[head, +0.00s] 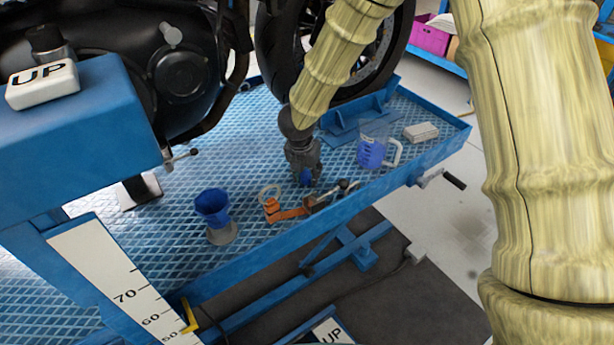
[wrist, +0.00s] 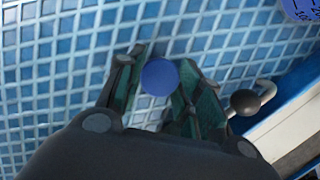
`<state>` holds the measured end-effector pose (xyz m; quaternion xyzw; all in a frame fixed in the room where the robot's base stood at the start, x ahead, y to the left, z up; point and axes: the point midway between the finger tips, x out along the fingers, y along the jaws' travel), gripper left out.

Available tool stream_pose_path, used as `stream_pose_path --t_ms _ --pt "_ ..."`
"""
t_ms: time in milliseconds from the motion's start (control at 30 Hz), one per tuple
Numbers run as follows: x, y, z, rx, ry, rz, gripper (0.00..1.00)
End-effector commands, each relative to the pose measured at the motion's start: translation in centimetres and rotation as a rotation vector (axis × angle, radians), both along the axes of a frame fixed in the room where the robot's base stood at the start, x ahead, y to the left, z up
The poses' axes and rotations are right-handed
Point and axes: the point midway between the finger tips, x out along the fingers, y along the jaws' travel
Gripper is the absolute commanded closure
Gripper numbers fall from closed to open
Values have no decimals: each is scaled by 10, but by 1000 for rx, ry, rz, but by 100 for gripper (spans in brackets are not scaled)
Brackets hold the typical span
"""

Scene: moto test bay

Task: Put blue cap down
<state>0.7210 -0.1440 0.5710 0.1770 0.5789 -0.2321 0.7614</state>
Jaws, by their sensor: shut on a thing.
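The blue cap (wrist: 160,77) shows as a round blue disc between the two fingers of my gripper (wrist: 158,88) in the wrist view. The fingers are shut on it from both sides. In the head view my gripper (head: 304,180) points down over the blue tread-plate platform (head: 262,155), with the blue cap (head: 306,176) at its fingertips. The cap is close to the platform surface. I cannot tell whether it touches it.
An orange tool (head: 285,212), a clear ring (head: 270,192) and a dark-handled metal tool (head: 335,196) lie near my gripper. The motorcycle wheel (head: 280,60) is behind.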

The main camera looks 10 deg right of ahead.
Motion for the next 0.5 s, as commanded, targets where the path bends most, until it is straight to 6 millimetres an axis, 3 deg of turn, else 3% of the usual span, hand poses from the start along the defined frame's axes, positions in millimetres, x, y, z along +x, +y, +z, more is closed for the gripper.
stream_pose_path --t_ms 500 --pt "0 0 -11 0 -2 -1 80"
